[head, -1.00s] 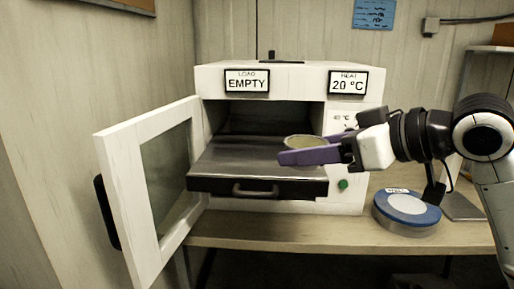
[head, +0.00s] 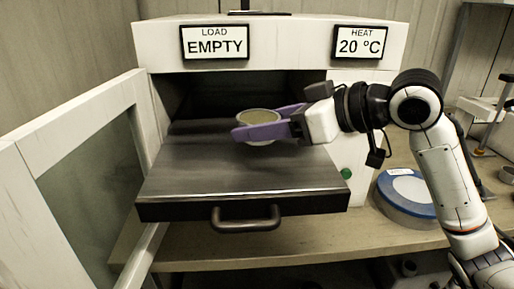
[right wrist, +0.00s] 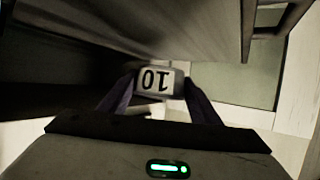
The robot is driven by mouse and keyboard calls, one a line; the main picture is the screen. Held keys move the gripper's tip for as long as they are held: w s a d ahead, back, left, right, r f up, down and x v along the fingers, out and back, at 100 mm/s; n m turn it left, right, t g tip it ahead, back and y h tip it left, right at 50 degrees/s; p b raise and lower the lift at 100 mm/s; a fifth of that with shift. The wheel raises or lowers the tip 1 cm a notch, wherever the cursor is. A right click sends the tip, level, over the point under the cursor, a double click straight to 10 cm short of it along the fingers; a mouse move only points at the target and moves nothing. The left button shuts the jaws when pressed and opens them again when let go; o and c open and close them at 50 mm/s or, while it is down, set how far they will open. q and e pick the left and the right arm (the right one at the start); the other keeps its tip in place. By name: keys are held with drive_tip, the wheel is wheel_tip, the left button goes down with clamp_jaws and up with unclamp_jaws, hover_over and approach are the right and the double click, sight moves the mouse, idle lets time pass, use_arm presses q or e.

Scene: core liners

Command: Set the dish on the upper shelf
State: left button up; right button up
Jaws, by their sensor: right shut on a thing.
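The dish (head: 259,117) is small and round with a pale rim and a grey-tan inside. It sits between the purple fingers of my right gripper (head: 262,127), which is shut on it. I cannot tell whether the dish touches the shelf. The oven door (head: 70,180) stands open on the left. My left gripper is not in view.
The oven signs read LOAD EMPTY (head: 214,41) and HEAT 20 °C (head: 359,41). A handle (head: 245,218) juts from the shelf front. A blue-rimmed round container (head: 408,194) stands on the bench to the right. The shelf's front half is clear.

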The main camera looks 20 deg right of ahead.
sight(262, 161)
wheel_tip(262, 161, down, 4)
drive_tip(key=shift+f+b, duration=0.2)
drive_tip(key=shift+b, duration=0.1)
drive_tip(key=shift+f, duration=0.2)
drive_tip(key=shift+w, duration=0.1)
drive_tip(key=shift+f, duration=0.1)
drive_tip(key=o, duration=1.2)
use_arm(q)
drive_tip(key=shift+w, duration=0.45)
use_arm(e)
drive_tip(key=shift+o, duration=0.2)
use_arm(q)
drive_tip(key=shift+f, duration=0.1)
